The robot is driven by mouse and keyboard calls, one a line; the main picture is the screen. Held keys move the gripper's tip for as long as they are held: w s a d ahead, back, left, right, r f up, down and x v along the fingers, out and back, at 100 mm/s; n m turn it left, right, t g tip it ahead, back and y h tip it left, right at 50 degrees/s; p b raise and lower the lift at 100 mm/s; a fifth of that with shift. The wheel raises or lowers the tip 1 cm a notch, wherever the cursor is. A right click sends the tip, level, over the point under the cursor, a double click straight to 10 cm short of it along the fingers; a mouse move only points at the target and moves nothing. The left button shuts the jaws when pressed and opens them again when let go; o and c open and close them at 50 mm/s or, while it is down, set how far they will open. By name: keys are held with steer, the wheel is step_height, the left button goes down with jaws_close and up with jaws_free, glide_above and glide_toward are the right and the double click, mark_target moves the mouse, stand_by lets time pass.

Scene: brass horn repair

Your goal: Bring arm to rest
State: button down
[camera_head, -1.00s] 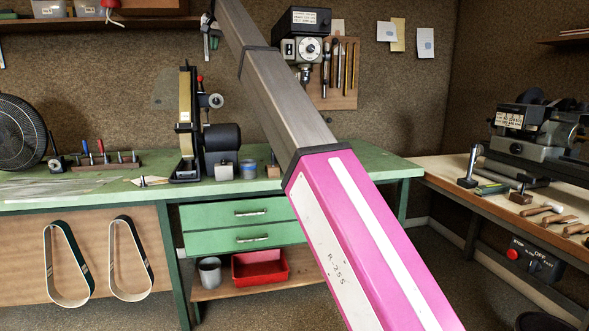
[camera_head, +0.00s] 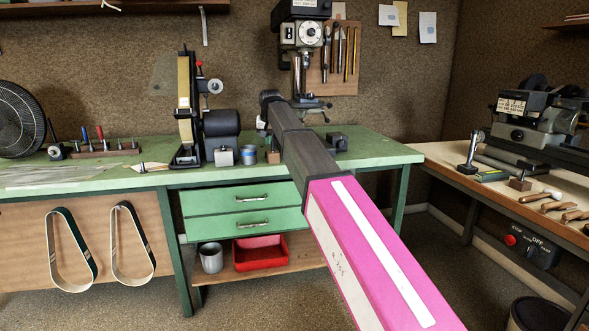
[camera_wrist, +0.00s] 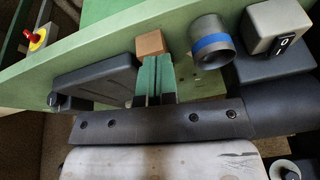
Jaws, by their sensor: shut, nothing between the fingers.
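My arm (camera_head: 300,155) stretches from the lower right of the head view toward the back of the green bench (camera_head: 370,150). Its far end is in front of the drill press (camera_head: 300,35); the fingers cannot be made out there. In the wrist view my gripper (camera_wrist: 155,62) shows as two narrow fingers side by side, shut, with nothing between them. Beyond their tips are a small wooden block (camera_wrist: 151,44) and a blue-banded can (camera_wrist: 211,42). I cannot tell whether the fingers touch anything.
The belt grinder (camera_head: 187,110) stands left of my arm on the bench, with a grey switch box (camera_head: 224,156) and the can (camera_head: 249,155) beside it. A side bench (camera_head: 455,165) with a machine and hand tools is on the right. The floor between the benches shows clear.

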steer(key=s+d+f+g, duration=0.1)
steer(key=s+d+f, duration=0.4)
steer(key=f, duration=0.4)
steer(key=s+d+f+h, duration=0.1)
steer(key=s+d+f, duration=0.4)
steer(key=f, duration=0.4)
steer(key=s+d+f+g, duration=0.1)
steer(key=s+d+f, duration=0.2)
steer(key=d+f, duration=0.55)
steer(key=s+d+f, duration=0.3)
steer(key=s+f, duration=0.3)
steer(key=s, duration=0.1)
steer(key=s+d+f+g, duration=0.1)
steer(key=s+d+f, duration=0.3)
steer(key=s+f, duration=0.2)
steer(key=s+d+f+m, duration=0.1)
steer(key=s+d+f, duration=0.3)
steer(key=s+f, duration=0.2)
steer(key=s, duration=0.2)
steer(key=shift+s+f+g, duration=0.15)
steer(key=shift+s+g, duration=0.25)
